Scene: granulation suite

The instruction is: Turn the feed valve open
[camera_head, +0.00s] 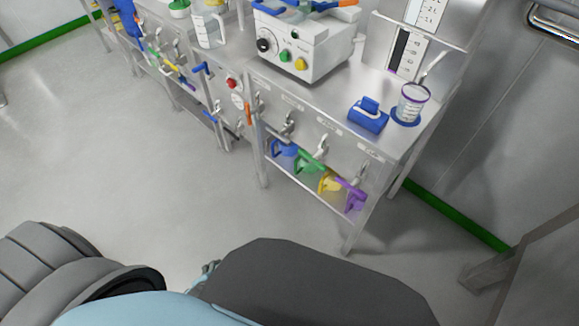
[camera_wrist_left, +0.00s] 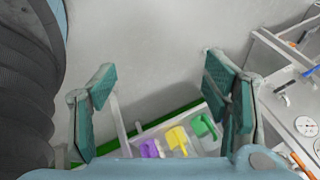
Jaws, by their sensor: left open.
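The bench front in the head view carries several valve-like handles, and I cannot tell which is the feed valve. An orange lever (camera_head: 249,113) stands upright beside a round dial (camera_head: 238,100). A blue lever (camera_head: 202,68) is further left. In the left wrist view, the dial (camera_wrist_left: 304,126) and an orange lever (camera_wrist_left: 302,165) show at the right edge. My left gripper (camera_wrist_left: 160,85) is open and empty, with teal finger pads, apart from the bench. In the head view my own arm hides most of it. My right gripper is not in view.
Blue, green, yellow and purple scoops (camera_head: 350,194) hang low on the bench front. A white machine (camera_head: 300,45), blue block (camera_head: 368,115) and beaker (camera_head: 412,103) stand on the bench top (camera_head: 310,95). Open grey floor (camera_head: 120,150) lies before the bench.

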